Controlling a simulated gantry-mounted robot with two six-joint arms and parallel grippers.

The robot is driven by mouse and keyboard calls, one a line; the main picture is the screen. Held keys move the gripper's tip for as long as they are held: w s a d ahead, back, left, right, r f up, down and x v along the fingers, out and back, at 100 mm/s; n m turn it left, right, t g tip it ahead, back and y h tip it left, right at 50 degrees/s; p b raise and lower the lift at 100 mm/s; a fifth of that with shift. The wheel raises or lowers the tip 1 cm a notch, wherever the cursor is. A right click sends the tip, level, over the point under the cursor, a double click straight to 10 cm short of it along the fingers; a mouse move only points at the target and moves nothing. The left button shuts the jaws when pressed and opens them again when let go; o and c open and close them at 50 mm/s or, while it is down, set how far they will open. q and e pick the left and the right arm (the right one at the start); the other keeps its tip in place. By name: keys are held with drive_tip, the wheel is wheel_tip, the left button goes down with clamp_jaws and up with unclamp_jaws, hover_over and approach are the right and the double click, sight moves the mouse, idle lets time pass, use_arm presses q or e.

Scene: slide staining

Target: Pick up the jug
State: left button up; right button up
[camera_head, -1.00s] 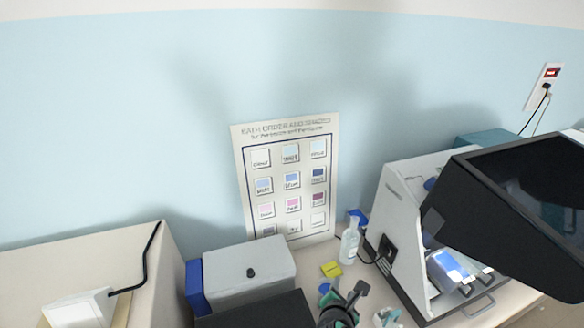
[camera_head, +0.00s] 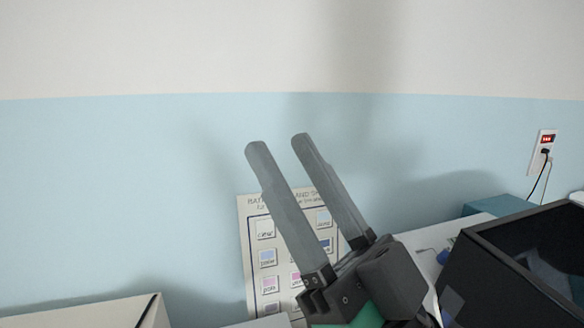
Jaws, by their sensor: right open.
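No jug can be made out in the head view now. My right gripper (camera_head: 279,147) is raised in the middle of the view, its two long grey fingers pointing up and apart. It is open, and nothing shows between the fingers. It stands in front of the wall poster and hides part of it. My left gripper is not in view.
A poster of colour squares (camera_head: 257,228) is on the blue wall behind the gripper. A black-framed unit (camera_head: 468,262) stands at the right, with a teal box (camera_head: 490,206) behind it. A wall socket (camera_head: 541,152) holds a plugged cable. A beige surface (camera_head: 95,314) shows lower left.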

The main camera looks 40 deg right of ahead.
wheel_tip(320, 180, up, 9)
drive_tip(key=p, duration=0.9)
drive_tip(key=shift+y, duration=0.3)
drive_tip(key=shift+f+b, duration=0.4)
drive_tip(key=shift+f, duration=0.1)
drive_tip(key=shift+c, duration=1.2)
